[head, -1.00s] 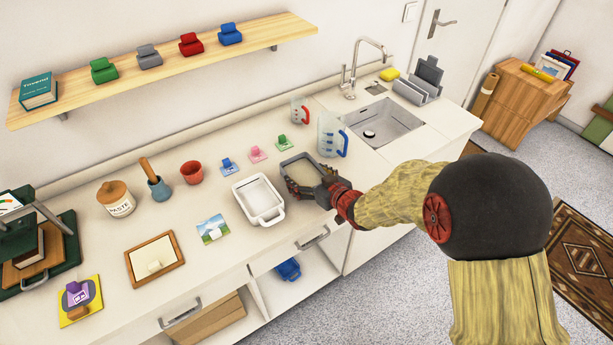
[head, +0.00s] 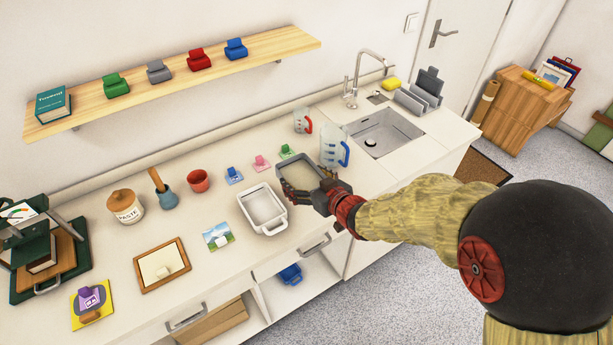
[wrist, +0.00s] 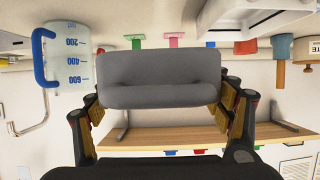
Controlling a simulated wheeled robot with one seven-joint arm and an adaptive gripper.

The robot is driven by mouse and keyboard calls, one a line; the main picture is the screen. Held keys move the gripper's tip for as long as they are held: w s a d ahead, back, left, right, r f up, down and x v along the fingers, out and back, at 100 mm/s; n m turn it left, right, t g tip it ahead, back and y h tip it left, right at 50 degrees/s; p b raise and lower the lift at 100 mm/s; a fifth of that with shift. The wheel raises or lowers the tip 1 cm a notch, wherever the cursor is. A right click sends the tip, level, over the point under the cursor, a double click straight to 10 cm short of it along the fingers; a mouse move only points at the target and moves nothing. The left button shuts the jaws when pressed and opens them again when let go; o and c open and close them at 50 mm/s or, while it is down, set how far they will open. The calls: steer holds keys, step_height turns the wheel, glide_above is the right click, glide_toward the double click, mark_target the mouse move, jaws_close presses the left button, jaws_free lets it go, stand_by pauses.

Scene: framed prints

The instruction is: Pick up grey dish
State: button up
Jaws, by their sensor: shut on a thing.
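The grey dish (head: 298,176) is a rectangular, open-topped dish with a pale inside in the head view. My gripper (head: 304,190) is shut on it, with fingers at its two sides. In the wrist view, which is upside down, the dish's smooth grey side (wrist: 160,78) fills the middle between the fingers (wrist: 162,108). The dish looks level and appears slightly above the counter, though the gap is hard to judge. The fingers and wrist hide its near right side in the head view.
A white dish (head: 264,210) stands close on the left. A clear measuring jug (head: 331,146) with a blue handle stands behind right, before the sink (head: 382,138). Pink (head: 261,163) and green (head: 287,152) small items lie behind. The shelf (head: 180,85) hangs above the counter (head: 215,275).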

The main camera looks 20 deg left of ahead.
steer(key=s+r+p, duration=0.2)
steer(key=s+r, duration=0.2)
steer(key=s, duration=0.5)
steer(key=shift+a+r, duration=0.15)
